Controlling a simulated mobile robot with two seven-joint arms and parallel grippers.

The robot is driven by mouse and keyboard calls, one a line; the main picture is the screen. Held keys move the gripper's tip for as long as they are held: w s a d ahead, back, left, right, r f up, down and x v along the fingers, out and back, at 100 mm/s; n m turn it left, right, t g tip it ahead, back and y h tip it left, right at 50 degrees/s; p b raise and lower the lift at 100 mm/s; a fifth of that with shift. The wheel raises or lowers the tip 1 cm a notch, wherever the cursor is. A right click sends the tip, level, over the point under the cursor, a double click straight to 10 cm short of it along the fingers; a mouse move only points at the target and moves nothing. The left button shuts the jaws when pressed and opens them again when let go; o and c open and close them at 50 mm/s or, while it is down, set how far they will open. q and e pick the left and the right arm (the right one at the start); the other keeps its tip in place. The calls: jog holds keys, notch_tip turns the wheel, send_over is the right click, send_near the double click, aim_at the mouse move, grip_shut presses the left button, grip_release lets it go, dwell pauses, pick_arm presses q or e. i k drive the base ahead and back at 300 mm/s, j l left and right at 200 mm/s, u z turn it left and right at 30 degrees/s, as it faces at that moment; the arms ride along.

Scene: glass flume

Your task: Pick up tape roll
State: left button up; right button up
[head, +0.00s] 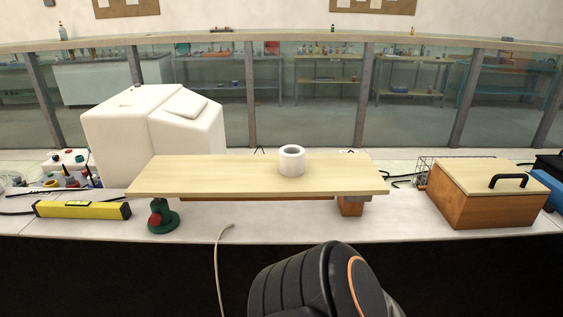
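A white tape roll (291,160) stands on its flat side on a pale wooden board (200,178), right of the board's middle, with its dark hole facing up. The board is raised above the white bench on supports. A dark arm link of mine with an orange ring shows at the bottom centre, in front of the bench and well apart from the roll. Neither of my grippers shows in the head view.
A green and red clamp-like object (162,217) stands under the board's left end, with a yellow level (82,210) left of it. A wooden box (483,194) with a black handle stands at right. White blocky equipment (150,135) stands behind left. A cable hangs over the front edge.

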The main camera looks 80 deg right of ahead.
aim_at(291, 157)
jog(key=z, duration=2.65)
